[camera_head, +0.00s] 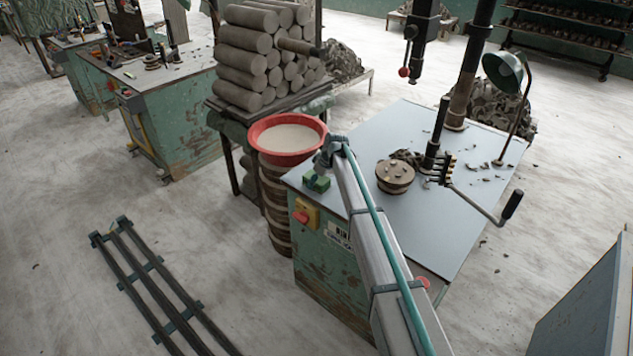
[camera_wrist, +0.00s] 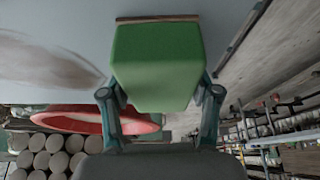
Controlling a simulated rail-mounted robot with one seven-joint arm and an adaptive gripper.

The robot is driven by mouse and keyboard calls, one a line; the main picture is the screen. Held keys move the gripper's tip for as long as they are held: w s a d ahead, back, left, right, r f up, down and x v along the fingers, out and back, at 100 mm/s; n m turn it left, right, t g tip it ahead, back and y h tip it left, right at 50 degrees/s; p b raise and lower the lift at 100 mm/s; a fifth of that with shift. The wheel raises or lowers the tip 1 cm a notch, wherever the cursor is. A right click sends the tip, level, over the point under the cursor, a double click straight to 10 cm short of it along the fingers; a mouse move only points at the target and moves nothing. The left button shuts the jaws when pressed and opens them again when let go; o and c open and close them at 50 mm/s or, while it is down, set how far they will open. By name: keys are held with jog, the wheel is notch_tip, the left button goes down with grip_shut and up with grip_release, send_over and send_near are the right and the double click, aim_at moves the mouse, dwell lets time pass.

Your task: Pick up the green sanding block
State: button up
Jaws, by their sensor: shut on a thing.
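The green sanding block (camera_wrist: 155,65) fills the upper middle of the wrist view, between the two fingers of my gripper (camera_wrist: 160,98). My gripper is shut on it. A thin brown layer shows along its far edge in that view. In the head view the block (camera_head: 316,182) is small, at the near left corner of the grey tabletop (camera_head: 440,215). My gripper (camera_head: 317,172) is at it there, partly hidden by my own arm. I cannot tell whether the block touches the tabletop.
A red basin (camera_head: 287,155) of pale material stands just left of the table on stacked round pieces. Clay logs (camera_head: 250,60) are piled behind it. A round wooden piece (camera_head: 395,176), a crank handle (camera_head: 511,205), a green lamp (camera_head: 503,70) and dark trimmings are on the table.

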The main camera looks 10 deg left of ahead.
jog(key=shift+r, duration=0.1)
jog(key=shift+r+b, duration=0.3)
jog(key=shift+r, duration=0.35)
jog(key=s+d+r+b, duration=0.5)
jog(key=s+r, duration=0.7)
jog(key=s, duration=0.1)
jog(key=shift+b, duration=0.3)
